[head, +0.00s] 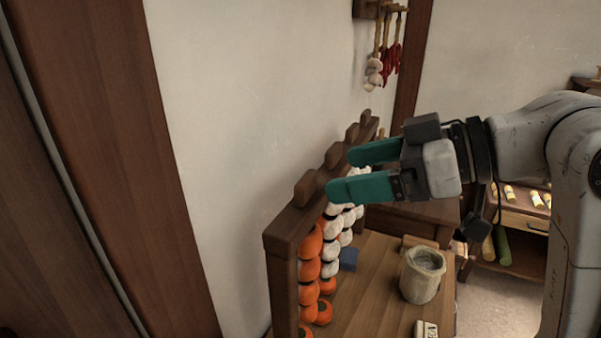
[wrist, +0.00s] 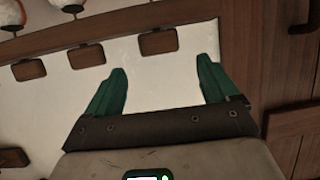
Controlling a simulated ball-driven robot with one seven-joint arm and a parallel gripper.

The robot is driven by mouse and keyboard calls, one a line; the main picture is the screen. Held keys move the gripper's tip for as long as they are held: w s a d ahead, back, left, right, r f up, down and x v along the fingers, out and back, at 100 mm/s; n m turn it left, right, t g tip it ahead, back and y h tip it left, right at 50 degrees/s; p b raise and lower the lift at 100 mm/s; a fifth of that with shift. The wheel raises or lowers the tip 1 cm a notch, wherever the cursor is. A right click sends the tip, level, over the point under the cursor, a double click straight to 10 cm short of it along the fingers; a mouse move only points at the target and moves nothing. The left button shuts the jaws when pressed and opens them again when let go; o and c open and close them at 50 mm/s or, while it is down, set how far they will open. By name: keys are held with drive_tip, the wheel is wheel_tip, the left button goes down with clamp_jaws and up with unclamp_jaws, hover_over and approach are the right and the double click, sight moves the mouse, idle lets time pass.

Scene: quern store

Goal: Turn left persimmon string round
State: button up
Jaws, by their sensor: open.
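Persimmon strings hang from a dark wooden rack (head: 283,233) on a table against the white wall. The nearest string in the head view, at the rack's left end, is orange (head: 309,270). Beside it hang paler, whitish strings (head: 331,252), partly hidden by the rack and my gripper. My gripper (head: 338,172) is open and empty, with green fingers pointing left above the rack's top bar. In the wrist view my gripper (wrist: 162,80) shows its two fingers apart with bare white wall between them; wooden pegs (wrist: 158,41) of the rack lie just beyond the fingertips.
A pale stone-like pot (head: 422,275) and a small white block (head: 426,329) stand on the wooden table (head: 370,300). A small blue item (head: 349,258) lies behind the strings. Garlic and red peppers (head: 376,70) hang high on the wall. A shelf (head: 525,225) stands at the right.

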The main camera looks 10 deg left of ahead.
sight(312, 179)
drive_tip(key=p+x, duration=0.1)
drive_tip(key=x, duration=0.7)
drive_tip(key=shift+p, duration=0.3)
drive_tip(key=shift+d, duration=0.1)
drive_tip(key=c, duration=1)
drive_tip(key=shift+o, duration=0.2)
drive_tip(key=shift+m+t, duration=0.4)
drive_tip(key=o, duration=1)
drive_tip(key=shift+c, duration=0.2)
